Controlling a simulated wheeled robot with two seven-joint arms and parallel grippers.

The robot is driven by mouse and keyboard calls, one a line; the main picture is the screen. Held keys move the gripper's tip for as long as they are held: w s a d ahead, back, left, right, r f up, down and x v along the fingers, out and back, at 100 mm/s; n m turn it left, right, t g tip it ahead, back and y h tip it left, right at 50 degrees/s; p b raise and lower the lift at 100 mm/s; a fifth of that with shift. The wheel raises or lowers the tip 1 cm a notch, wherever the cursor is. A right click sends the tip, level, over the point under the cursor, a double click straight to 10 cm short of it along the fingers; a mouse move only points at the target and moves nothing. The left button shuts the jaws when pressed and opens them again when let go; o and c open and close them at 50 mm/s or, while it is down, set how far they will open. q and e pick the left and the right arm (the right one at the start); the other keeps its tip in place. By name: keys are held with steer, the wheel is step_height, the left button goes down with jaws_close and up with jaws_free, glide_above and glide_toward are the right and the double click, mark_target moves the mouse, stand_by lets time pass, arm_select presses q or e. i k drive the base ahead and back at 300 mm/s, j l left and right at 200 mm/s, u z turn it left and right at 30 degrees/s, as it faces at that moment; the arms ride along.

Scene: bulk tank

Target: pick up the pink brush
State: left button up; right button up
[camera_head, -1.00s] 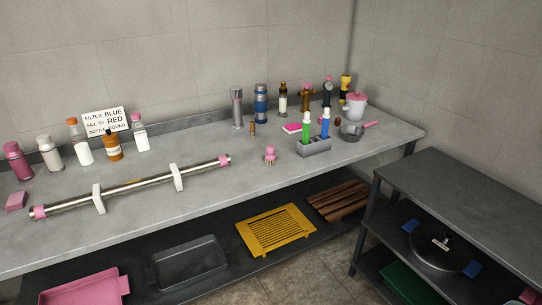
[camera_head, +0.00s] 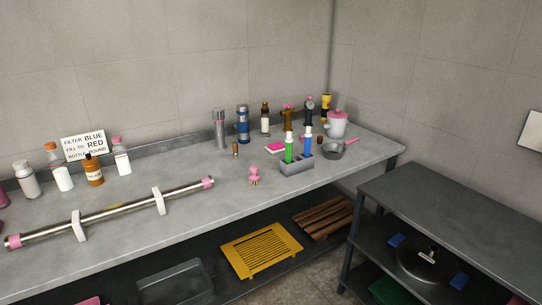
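A small pink object with a knob-like top (camera_head: 253,176), which looks like the pink brush, stands upright on the grey bench (camera_head: 210,222), near its front edge. It is too small for me to make out bristles. It stands apart from its neighbours, between the pink-ended metal tube and the grey holder. Neither of my grippers is in view.
The metal tube (camera_head: 115,213) lies on white supports to the left. A grey holder (camera_head: 297,166) with green and blue bottles stands right of the pink object. A pink-handled pan (camera_head: 331,151) and a white pink-lidded pot (camera_head: 337,125) stand farther right. A lower dark table (camera_head: 455,215) is at right.

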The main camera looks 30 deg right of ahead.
mark_target(253, 177)
steer(key=i+l, duration=0.3)
steer(key=l, duration=0.15)
steer(key=i+l, duration=0.3)
steer(key=l, duration=0.15)
steer(key=i+l, duration=0.3)
steer(key=l, duration=0.2)
steer(key=k+z, duration=0.05)
